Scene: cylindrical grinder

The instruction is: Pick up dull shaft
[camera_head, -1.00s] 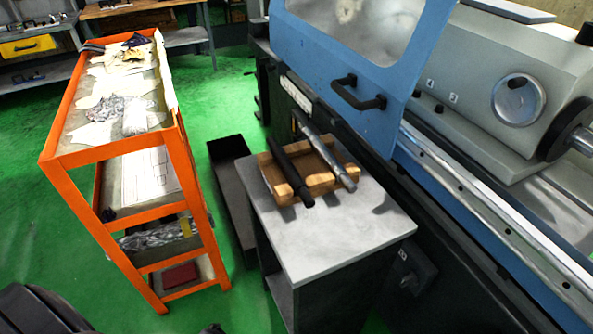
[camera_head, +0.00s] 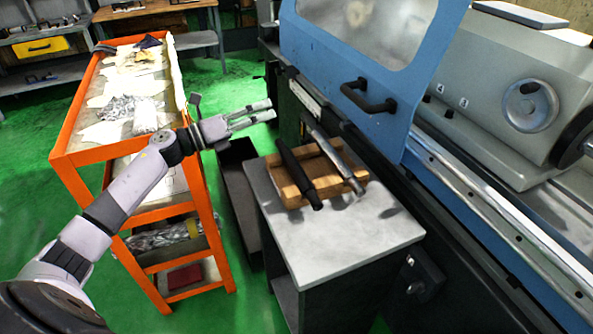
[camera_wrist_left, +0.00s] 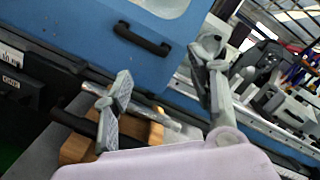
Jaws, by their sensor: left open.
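A dark, matte shaft (camera_head: 297,172), which looks like the dull one, lies slanted across a wooden holder (camera_head: 328,186). A shiny metal shaft (camera_head: 335,156) lies beside it on the right, roughly parallel. My left gripper (camera_head: 272,110) is open and empty, left of and above the holder, apart from both shafts. In the left wrist view its fingers (camera_wrist_left: 168,75) are spread wide. Past the left finger there, the dark shaft (camera_wrist_left: 78,123) and the shiny shaft (camera_wrist_left: 150,114) are partly hidden. My right gripper is out of view.
The holder rests on a small grey-topped stand (camera_head: 345,235). The blue-doored grinder (camera_head: 375,70) stands close behind and to the right. An orange cart (camera_head: 120,153) stands left, under my left arm. A dark narrow bin (camera_head: 240,195) lies between cart and stand.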

